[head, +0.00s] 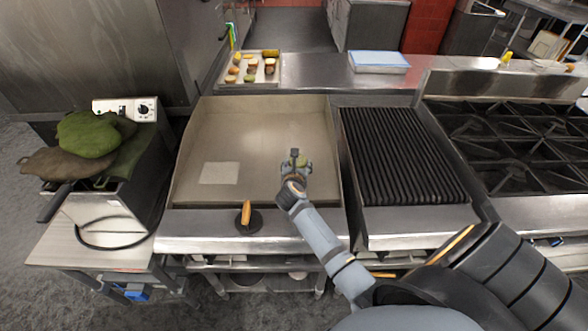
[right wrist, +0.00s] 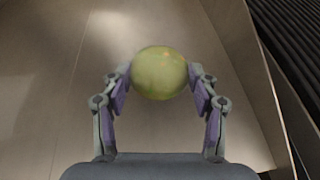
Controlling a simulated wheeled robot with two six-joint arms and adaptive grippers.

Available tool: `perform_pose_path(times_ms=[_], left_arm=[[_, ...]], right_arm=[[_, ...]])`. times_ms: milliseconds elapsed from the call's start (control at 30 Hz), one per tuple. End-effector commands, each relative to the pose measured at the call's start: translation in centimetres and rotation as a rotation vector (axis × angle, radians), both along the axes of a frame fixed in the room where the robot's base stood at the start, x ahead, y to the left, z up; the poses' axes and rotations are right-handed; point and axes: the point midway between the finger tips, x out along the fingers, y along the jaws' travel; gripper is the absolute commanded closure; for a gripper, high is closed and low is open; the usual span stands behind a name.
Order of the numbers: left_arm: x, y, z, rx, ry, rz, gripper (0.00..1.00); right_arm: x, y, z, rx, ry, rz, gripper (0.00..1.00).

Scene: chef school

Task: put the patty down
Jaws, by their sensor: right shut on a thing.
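The patty (right wrist: 160,73) is a round, yellow-green piece between the two fingers of my right gripper (right wrist: 160,82) in the right wrist view. The gripper is shut on it. In the head view my right gripper (head: 297,162) is over the right part of the flat griddle (head: 240,130), and only a little of the patty (head: 299,160) shows green at its tip. I cannot tell the gap between the patty and the griddle surface. My left gripper is not in view.
A pale square (head: 219,173) lies on the griddle's left part. A tool with an orange handle (head: 246,212) sits at the front ledge. A ribbed grill (head: 395,155) is to the right. A food tray (head: 247,70) stands behind. Green mitts (head: 88,135) lie at left.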

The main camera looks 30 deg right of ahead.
Motion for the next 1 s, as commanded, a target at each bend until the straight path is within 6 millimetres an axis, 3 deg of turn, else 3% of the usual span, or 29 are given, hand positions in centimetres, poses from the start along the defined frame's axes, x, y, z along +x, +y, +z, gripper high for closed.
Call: perform_pose_path(times_ms=[267,700,733,867,1000], left_arm=[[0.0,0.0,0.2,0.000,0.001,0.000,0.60],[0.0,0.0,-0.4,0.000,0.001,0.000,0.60],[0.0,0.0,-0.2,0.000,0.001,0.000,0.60],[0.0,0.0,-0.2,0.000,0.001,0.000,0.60],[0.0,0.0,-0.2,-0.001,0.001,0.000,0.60]], right_arm=[[0.0,0.0,-4.1,0.000,0.002,-0.001,0.78],[0.0,0.0,-5.1,0.001,0.000,0.000,0.78],[0.0,0.0,-4.9,0.001,0.000,0.000,0.36],[0.0,0.0,-4.9,0.001,0.000,0.000,0.18],[0.0,0.0,-4.9,0.001,0.001,0.000,0.17]])
